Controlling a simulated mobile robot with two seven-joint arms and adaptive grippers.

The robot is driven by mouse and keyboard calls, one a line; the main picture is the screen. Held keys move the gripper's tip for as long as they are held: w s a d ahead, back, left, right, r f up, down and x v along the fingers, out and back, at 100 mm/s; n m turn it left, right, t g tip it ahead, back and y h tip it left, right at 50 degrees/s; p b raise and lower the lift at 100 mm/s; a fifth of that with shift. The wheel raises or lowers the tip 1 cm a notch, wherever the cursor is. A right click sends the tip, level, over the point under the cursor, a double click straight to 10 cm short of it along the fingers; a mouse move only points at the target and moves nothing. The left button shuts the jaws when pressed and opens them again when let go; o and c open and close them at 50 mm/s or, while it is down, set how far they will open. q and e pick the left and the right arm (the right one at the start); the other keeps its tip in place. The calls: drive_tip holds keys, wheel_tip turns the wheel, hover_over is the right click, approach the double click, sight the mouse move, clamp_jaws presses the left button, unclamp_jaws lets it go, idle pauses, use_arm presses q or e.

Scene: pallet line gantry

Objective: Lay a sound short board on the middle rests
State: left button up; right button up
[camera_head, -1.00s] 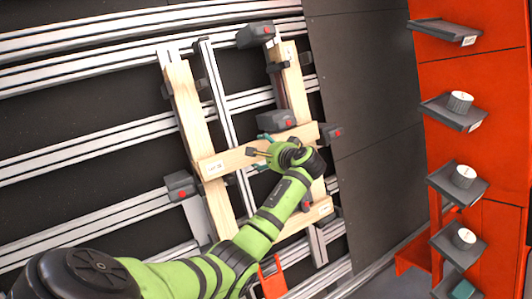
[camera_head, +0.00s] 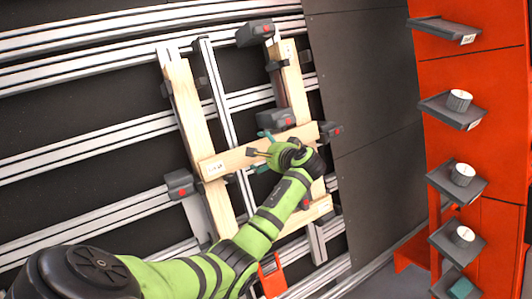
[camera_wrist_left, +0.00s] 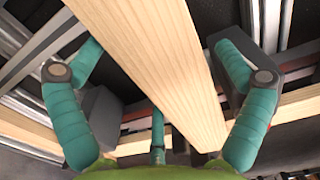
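A pale short board (camera_head: 240,158) with a white label near its left end lies across the two long boards, at the middle of the frame. It rests near the middle clamps and slopes slightly up to the right. My left gripper (camera_head: 262,151) is over the right half of this board. In the left wrist view, the short board (camera_wrist_left: 160,75) passes between the teal fingers of the gripper (camera_wrist_left: 160,60). The fingers stand apart, with a visible gap on the right side, so the gripper looks open around the board. My right gripper is out of view.
The left long board (camera_head: 188,105) and right long board (camera_head: 292,85) run up the metal frame. Another short board (camera_head: 318,209) crosses low down. Dark clamps (camera_head: 179,184) flank the boards. A red rack (camera_head: 475,95) with small shelves holding white round items stands at right.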

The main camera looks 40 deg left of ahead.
use_arm(q)
drive_tip(key=shift+s+d, duration=0.1)
drive_tip(key=shift+d, duration=0.1)
drive_tip(key=v, duration=1.1)
drive_tip(key=shift+d+r, duration=0.2)
drive_tip(key=shift+d, duration=0.05)
